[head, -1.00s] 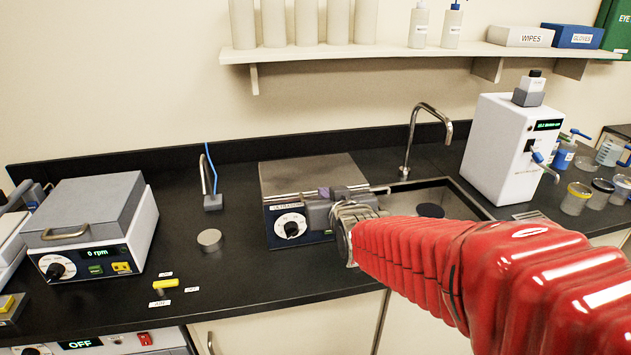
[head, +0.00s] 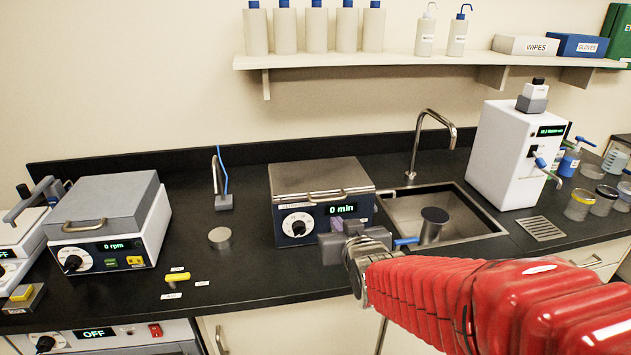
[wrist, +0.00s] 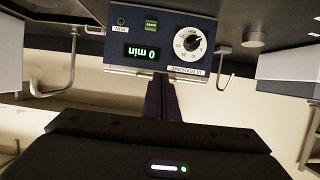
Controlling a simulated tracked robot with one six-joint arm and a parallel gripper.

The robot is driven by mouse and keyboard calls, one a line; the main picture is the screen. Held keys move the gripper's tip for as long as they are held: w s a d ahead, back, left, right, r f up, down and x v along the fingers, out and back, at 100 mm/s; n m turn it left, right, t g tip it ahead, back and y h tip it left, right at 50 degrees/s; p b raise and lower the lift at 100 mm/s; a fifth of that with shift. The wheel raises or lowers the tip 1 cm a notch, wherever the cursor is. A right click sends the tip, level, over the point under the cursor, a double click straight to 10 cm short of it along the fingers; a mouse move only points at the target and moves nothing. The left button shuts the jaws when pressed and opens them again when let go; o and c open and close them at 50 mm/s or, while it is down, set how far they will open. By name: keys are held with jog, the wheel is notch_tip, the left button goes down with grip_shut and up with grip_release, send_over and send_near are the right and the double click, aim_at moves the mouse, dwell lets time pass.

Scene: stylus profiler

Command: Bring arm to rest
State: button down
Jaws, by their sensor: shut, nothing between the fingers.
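My red arm reaches in from the lower right in the head view. My gripper (head: 360,214) is in front of the right part of the ultrasonic bath (head: 318,190), near the sink's left side. Its fingers are together and empty. In the wrist view my gripper (wrist: 160,88) points at the bath's front panel (wrist: 118,40), which appears upside down with its dial and "0 min" display. The picture does not clearly show the gap between fingertips and panel. The bath's lid is shut.
A sink (head: 470,215) with a tap (head: 425,140) lies right of the bath. A white instrument (head: 505,160) stands beyond it. A centrifuge (head: 105,215) stands at left. A yellow piece (head: 178,277) and a grey disc (head: 220,238) lie on the dark bench between.

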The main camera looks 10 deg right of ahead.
jog(key=s+d+f+g, duration=0.2)
jog(key=s+f+g, duration=0.55)
jog(key=s, duration=0.45)
jog(key=s+d+r, duration=0.1)
jog(key=s+r, duration=0.2)
jog(key=s, duration=0.4)
jog(key=s+d+r+m+h, duration=0.1)
jog(key=s+r, duration=0.2)
jog(key=s, duration=0.4)
jog(key=shift+r+g, duration=0.35)
jog(key=shift+r, duration=0.05)
